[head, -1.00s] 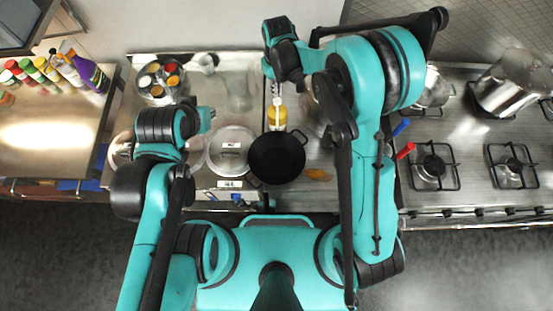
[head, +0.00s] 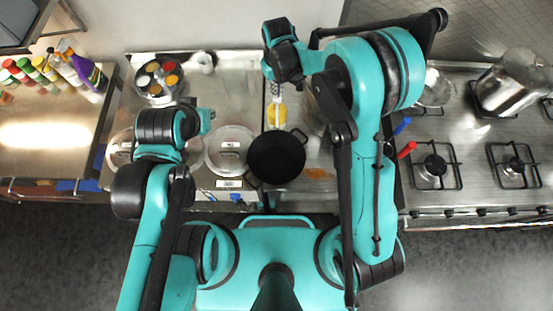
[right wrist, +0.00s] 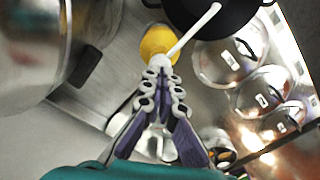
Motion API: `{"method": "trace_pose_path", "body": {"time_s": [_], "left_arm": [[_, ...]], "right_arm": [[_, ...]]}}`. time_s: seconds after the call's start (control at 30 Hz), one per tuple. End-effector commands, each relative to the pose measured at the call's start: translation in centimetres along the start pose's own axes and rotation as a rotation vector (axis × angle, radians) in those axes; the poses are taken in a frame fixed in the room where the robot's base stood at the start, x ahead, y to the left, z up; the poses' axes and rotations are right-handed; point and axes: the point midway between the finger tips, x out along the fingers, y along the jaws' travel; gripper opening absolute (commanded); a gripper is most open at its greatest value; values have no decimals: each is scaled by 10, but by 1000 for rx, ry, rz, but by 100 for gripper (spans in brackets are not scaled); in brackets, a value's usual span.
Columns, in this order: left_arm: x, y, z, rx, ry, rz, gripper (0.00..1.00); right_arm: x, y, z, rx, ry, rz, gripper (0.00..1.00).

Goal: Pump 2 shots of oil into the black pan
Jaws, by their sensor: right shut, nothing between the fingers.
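The black pan (head: 276,157) sits on the counter in front of me, and its rim shows at the top of the right wrist view (right wrist: 215,12). The yellow oil bottle (head: 277,116) stands upright just behind the pan. In the right wrist view, its white pump spout (right wrist: 195,32) points toward the pan. My right gripper (head: 275,92) is shut and empty, pointing down over the bottle, with its fingertips (right wrist: 163,82) at the pump top. I cannot tell whether they press it. My left gripper (head: 207,119) is left of the pan; its fingers are hidden.
A round spice holder (head: 159,78) is at the back left. Gas burners (head: 433,168) and a steel pot (head: 513,82) are at the right. Several bottles (head: 88,73) stand on the far-left counter.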

Motion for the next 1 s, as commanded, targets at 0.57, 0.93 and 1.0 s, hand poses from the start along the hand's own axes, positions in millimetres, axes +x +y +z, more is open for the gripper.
{"method": "trace_pose_path", "body": {"time_s": [0.57,0.93,1.0], "left_arm": [[1,0,1,0,0,0,14],[11,0,8,0,0,0,14],[13,0,9,0,0,0,14]], "right_arm": [[1,0,0,0,0,0,0],[14,0,0,0,0,0,0],[17,0,0,0,0,0,0]]}}
